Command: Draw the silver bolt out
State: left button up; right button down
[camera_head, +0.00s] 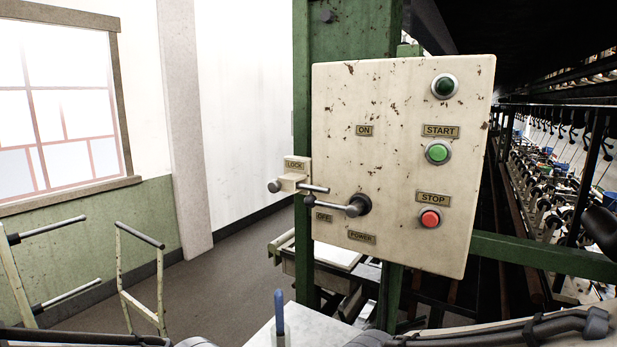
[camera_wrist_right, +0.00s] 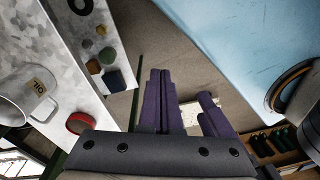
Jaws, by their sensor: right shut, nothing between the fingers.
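The silver bolt (camera_head: 313,188) lies level in the cream LOCK block at the left edge of the control panel (camera_head: 400,125). Its round knob (camera_head: 274,186) sticks out to the left, and its rod end shows right of the block. The rod end is just above the end of the lever (camera_head: 335,206), which points left towards the OFF label. My right gripper (camera_wrist_right: 161,78) has purple fingers and is shut and empty in the right wrist view, pointing down past a table edge, with no bolt in sight there. My left gripper is not in view.
The panel carries a green START button (camera_head: 438,152) and a red STOP button (camera_head: 429,219). A pale table (camera_head: 300,328) with a blue-handled item (camera_head: 279,308) stands below. Metal frames stand at left; machinery fills the right. In the wrist view, a mug (camera_wrist_right: 28,95) stands on a speckled surface.

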aim_at(288, 179)
jog(key=w+d+r+m+t+y+p, duration=0.1)
jog(key=w+r+m+p, duration=0.3)
jog(key=w+r, duration=0.4)
jog(key=w+d+r+m+t+y+p, duration=0.1)
jog(key=w+r+m+p, duration=0.4)
jog(key=r, duration=1.3)
jog(key=w+d+r+m+t+y+p, duration=0.1)
jog(key=w+r+m+t+y+p, duration=0.2)
jog(key=w+r+m, duration=0.4)
jog(key=w+r+p, duration=0.1)
jog(key=w+r, duration=0.4)
jog(key=r, duration=0.1)
jog(key=shift+d+t+p, duration=0.25)
jog(key=shift+t+p, duration=0.1)
jog(key=shift+t, duration=0.05)
jog(key=p+x, duration=0.1)
jog(key=x, duration=0.3)
jog(key=a+r+p+x, duration=0.1)
jog(key=x, duration=0.3)
jog(key=w+p+x, duration=0.1)
jog(key=p+x, duration=0.1)
jog(key=x, duration=0.2)
jog(key=shift+a+r, duration=0.2)
jog(key=shift+a, duration=0.05)
jog(key=shift+w+a+f, duration=0.2)
jog(key=shift+w+a, duration=0.1)
jog(key=shift+w, duration=0.1)
